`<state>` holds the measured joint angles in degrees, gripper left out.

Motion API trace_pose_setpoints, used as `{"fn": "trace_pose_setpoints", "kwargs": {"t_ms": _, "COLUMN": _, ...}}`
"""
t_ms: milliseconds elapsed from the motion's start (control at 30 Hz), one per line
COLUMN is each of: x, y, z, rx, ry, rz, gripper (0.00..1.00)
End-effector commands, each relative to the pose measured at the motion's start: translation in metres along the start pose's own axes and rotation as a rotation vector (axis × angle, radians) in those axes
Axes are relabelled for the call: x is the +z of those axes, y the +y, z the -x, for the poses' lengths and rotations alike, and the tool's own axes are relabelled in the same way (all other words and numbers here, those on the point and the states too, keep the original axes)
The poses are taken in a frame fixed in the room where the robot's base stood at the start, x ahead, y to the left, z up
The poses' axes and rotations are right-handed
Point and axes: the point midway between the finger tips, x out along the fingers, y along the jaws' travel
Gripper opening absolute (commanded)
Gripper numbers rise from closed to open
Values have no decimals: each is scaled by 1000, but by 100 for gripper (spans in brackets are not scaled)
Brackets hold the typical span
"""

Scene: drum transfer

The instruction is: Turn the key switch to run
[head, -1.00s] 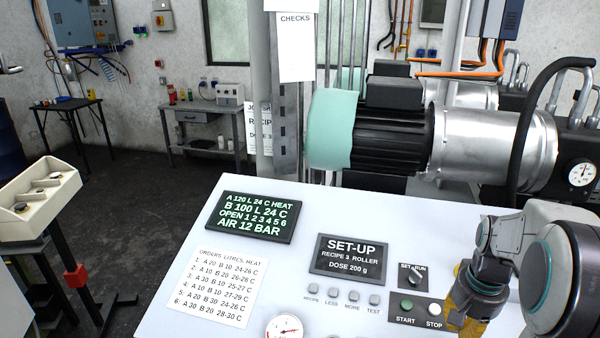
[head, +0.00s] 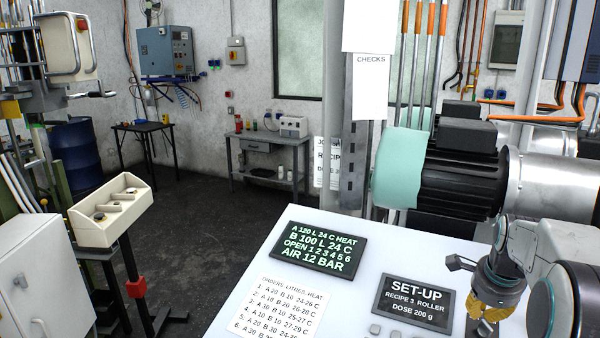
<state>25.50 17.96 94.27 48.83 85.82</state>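The key switch does not show now; my gripper and the bottom edge of the picture cover its part of the white panel (head: 285,235). The dark SET-UP display (head: 413,302) on the panel reads SET-UP, RECIPE 3 ROLLER, DOSE 200 g. My gripper (head: 488,318), with yellow pads, is at the lower right, just right of this display. Its fingertips are cut off or hidden, so I cannot tell whether it is open, shut or touching the switch.
A second display (head: 318,249) in green letters reads AIR 12 BAR on its last line. An orders sheet (head: 285,312) lies on the panel. A motor (head: 455,170) stands behind it. A cream box (head: 115,210) on a stand is at the left. Open floor lies between.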

Motion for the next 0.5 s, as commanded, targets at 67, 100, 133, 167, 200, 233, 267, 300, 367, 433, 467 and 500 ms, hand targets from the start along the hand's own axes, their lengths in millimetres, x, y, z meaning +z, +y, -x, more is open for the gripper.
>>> {"fn": "trace_pose_setpoints", "kwargs": {"t_ms": 67, "x": 0, "y": 0, "z": 0, "rx": 0, "ry": 0, "rz": -35, "gripper": 0}}
{"fn": "trace_pose_setpoints", "kwargs": {"t_ms": 100, "x": 0, "y": 0, "z": 0, "rx": 0, "ry": 0, "rz": -49, "gripper": 0}}
{"fn": "trace_pose_setpoints", "kwargs": {"t_ms": 133, "x": 0, "y": 0, "z": -1, "rx": 0, "ry": 0, "rz": -57, "gripper": 0}}
{"fn": "trace_pose_setpoints", "kwargs": {"t_ms": 167, "x": 0, "y": 0, "z": -2, "rx": 1, "ry": 0, "rz": -63, "gripper": 0}}
{"fn": "trace_pose_setpoints", "kwargs": {"t_ms": 200, "x": 0, "y": 0, "z": -3, "rx": 1, "ry": 0, "rz": -70, "gripper": 0}}
{"fn": "trace_pose_setpoints", "kwargs": {"t_ms": 233, "x": 0, "y": 0, "z": -4, "rx": 1, "ry": 0, "rz": -74, "gripper": 0}}
{"fn": "trace_pose_setpoints", "kwargs": {"t_ms": 267, "x": 0, "y": 0, "z": -6, "rx": 2, "ry": 0, "rz": -77, "gripper": 0}}
{"fn": "trace_pose_setpoints", "kwargs": {"t_ms": 300, "x": 0, "y": 1, "z": -9, "rx": 3, "ry": 0, "rz": -79, "gripper": 0}}
{"fn": "trace_pose_setpoints", "kwargs": {"t_ms": 367, "x": 0, "y": 1, "z": -14, "rx": 3, "ry": 0, "rz": -80, "gripper": 0}}
{"fn": "trace_pose_setpoints", "kwargs": {"t_ms": 433, "x": 0, "y": 1, "z": -21, "rx": 4, "ry": 0, "rz": -80, "gripper": 0}}
{"fn": "trace_pose_setpoints", "kwargs": {"t_ms": 467, "x": 0, "y": 1, "z": -24, "rx": 4, "ry": 0, "rz": -80, "gripper": 0}}
{"fn": "trace_pose_setpoints", "kwargs": {"t_ms": 500, "x": 0, "y": 1, "z": -28, "rx": 3, "ry": 0, "rz": -79, "gripper": 0}}
